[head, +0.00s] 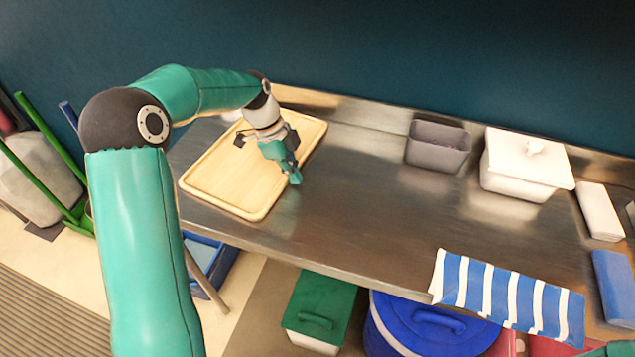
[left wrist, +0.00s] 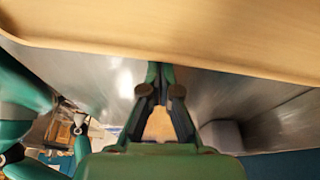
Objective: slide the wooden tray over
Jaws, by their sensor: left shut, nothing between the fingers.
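The wooden tray (head: 225,185) is a pale rectangular board with a raised rim, lying flat at the left end of the metal counter. In the left wrist view the tray (left wrist: 180,35) fills the top of the picture, with its edge running across. My left gripper (head: 294,177) is shut and empty, pointing down at the tray's right long edge. I cannot tell whether its fingertips touch the rim. The closed fingers also show in the left wrist view (left wrist: 160,75). My left arm and wrist hide part of the tray's far side. My right gripper is not clearly visible.
The metal counter (head: 350,220) is clear in the middle, right of the tray. A grey bin (head: 437,146) and a white lidded container (head: 520,165) stand at the back right. A blue-and-white striped cloth (head: 508,297) hangs over the front edge. A wall runs behind.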

